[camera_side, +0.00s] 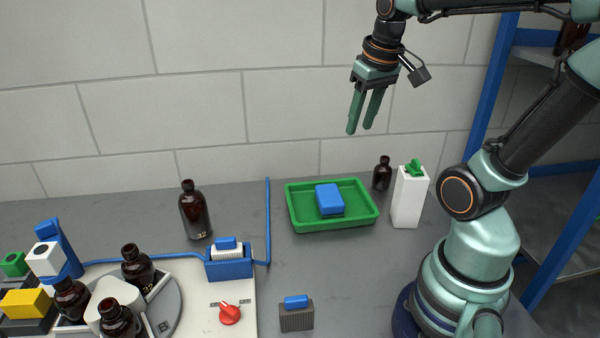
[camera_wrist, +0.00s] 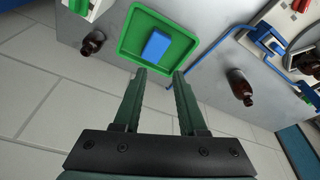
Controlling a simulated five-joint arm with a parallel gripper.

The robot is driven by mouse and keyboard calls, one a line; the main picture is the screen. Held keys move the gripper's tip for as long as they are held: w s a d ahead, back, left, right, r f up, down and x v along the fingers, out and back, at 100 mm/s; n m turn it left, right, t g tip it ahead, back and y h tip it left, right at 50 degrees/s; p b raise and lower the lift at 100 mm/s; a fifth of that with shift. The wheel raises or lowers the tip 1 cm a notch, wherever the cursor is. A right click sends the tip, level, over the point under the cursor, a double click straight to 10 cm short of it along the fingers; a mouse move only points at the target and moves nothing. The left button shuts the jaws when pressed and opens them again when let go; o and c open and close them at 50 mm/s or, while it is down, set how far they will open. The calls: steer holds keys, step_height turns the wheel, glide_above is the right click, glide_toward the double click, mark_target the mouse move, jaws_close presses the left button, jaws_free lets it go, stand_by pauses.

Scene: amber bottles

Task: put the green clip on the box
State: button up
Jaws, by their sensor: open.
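The green clip (camera_side: 414,168) sits on the top of a tall white box (camera_side: 408,200), at the right of the bench beside the green tray in the side view. In the wrist view, the clip (camera_wrist: 79,6) shows at the top left edge, cut off, with part of the white box (camera_wrist: 99,9). My gripper (camera_side: 360,128) is open and empty, high above the bench, fingers pointing down. It is well apart from the clip, up and to its left in the side view. In the wrist view my fingertips (camera_wrist: 160,74) are spread with nothing between them.
A green tray (camera_side: 305,224) holds a blue block (camera_side: 329,199). A small amber bottle (camera_side: 382,173) stands between tray and white box. A larger bottle (camera_side: 195,211) stands left. A grey block with a blue top (camera_side: 296,315) is at the front. Blue shelving (camera_side: 492,95) is right.

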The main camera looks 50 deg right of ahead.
steer(key=w+a+f+n+t, duration=0.1)
steer(key=a+n, duration=0.1)
steer(key=a, duration=0.4)
steer(key=w+a+f+n+t+y, duration=0.1)
steer(key=a+n+t, duration=0.1)
steer(key=a, duration=0.5)
steer(key=shift+w, duration=0.1)
stand_by(0.5)
